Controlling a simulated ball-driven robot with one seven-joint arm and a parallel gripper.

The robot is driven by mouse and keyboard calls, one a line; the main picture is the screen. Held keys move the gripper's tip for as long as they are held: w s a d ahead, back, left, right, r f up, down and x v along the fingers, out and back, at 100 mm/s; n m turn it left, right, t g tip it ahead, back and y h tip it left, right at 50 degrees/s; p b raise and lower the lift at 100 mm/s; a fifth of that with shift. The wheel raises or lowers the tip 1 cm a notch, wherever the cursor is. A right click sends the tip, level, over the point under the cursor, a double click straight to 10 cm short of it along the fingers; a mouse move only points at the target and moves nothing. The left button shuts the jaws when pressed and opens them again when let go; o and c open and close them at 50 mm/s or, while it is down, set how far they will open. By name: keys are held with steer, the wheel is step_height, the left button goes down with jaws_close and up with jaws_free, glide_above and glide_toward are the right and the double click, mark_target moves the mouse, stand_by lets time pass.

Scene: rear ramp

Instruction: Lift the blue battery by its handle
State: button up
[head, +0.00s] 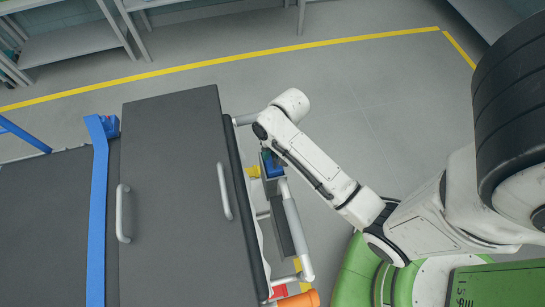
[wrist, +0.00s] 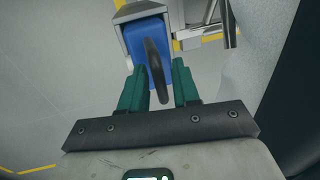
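The blue battery (head: 272,166) sits at the outer side of the dark cart, partly covered by my arm in the head view. In the wrist view the blue battery (wrist: 143,38) sits in a grey metal holder (wrist: 120,14). Its black curved handle (wrist: 156,72) points toward my gripper. My gripper (wrist: 159,68) has two green fingers, one on each side of the handle, with narrow gaps showing. The fingers look open, and the handle reaches between them. In the head view the fingers are mostly hidden behind my arm.
The dark ramp panel (head: 170,200) with grey handles fills the left. Grey rails (head: 293,225) and a yellow part (head: 253,171) are close to the battery. Open grey floor (head: 370,90) lies beyond my arm.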

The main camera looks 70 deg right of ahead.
jaws_close()
steer(key=shift+r, duration=0.1)
stand_by(1.1)
